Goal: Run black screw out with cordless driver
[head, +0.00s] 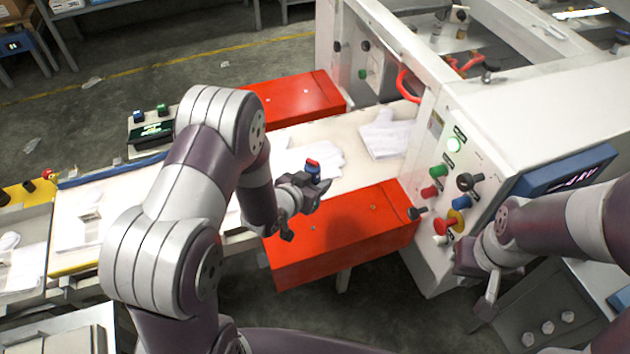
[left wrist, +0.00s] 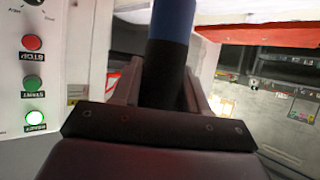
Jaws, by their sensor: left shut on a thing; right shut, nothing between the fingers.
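My left gripper (head: 303,192) is shut on a small upright tool with a blue and black body and a red top, apparently the cordless driver (head: 313,169). It is above the front red cover. In the left wrist view the driver's blue and black body (left wrist: 170,45) stands between the fingers; its working end is hidden. A black-headed screw or knob (head: 417,213) sticks out at the lower left of the machine's control panel, right of the driver and apart from it; I cannot tell surely that it is the black screw. My right gripper (head: 487,300) is shut and empty below the panel.
The control panel (head: 448,185) carries several coloured buttons, a black knob (head: 468,182) and a lit green lamp (head: 454,145). White gloves (head: 388,134) lie on the belt between two red covers (head: 340,235). A blue-framed screen (head: 562,172) is at the right.

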